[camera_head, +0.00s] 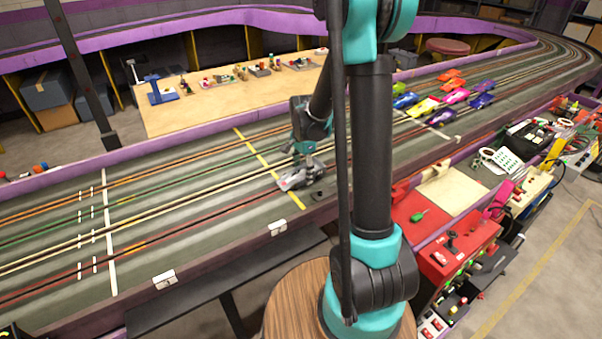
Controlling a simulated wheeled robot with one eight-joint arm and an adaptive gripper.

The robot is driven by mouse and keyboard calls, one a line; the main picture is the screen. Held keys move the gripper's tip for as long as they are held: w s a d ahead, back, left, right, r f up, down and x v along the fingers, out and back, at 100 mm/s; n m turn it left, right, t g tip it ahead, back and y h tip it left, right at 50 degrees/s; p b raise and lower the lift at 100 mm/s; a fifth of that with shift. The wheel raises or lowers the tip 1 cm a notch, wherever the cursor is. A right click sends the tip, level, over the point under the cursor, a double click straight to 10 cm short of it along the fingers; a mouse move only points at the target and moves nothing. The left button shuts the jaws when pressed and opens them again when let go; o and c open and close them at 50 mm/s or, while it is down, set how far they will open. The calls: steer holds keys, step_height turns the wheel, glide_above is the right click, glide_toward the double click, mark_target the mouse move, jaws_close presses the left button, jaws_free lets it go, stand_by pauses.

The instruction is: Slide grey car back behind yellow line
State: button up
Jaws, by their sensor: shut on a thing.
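The grey car (291,182) sits on the dark slot track (190,187), its left end at the yellow line (262,157) and covering a bit of it. Most of the car lies to the right of the line. My gripper (305,164) reaches down onto the car from above and is shut on it. The fingers are small here and partly hide the car's right part. The yellow line runs across the lanes, visible above and below the car.
Several coloured cars (423,107) stand on the track at right. A white line (107,245) crosses the track at left. A red box (459,254) and a cluttered bench lie beyond the near purple rail. The lanes left of the grey car are clear.

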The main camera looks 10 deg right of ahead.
steer(key=shift+w+d, duration=0.25)
steer(key=shift+d, duration=0.35)
steer(key=shift+w+d, duration=0.25)
steer(key=shift+d, duration=0.4)
steer(key=shift+w+d, duration=0.25)
steer(key=shift+d, duration=0.35)
steer(key=o, duration=0.9)
step_height(320, 180, up, 12)
steer(key=s+f+n+t, duration=0.1)
steer(key=s+f+n, duration=0.1)
steer(key=s+n, duration=0.2)
steer(key=s+f+n+t, duration=0.1)
steer(key=s+f+n, duration=0.2)
steer(key=s, duration=0.8)
steer(key=s+f+n+t, duration=0.2)
steer(key=s+f+n, duration=0.1)
steer(key=s+n, duration=0.3)
steer(key=shift+s+d+f+n, duration=0.1)
steer(key=shift+s+n, duration=0.05)
steer(key=shift+s, duration=0.25)
steer(key=shift+s+d+f+n, duration=0.1)
steer(key=shift+s+n, duration=0.05)
steer(key=shift+s, duration=0.25)
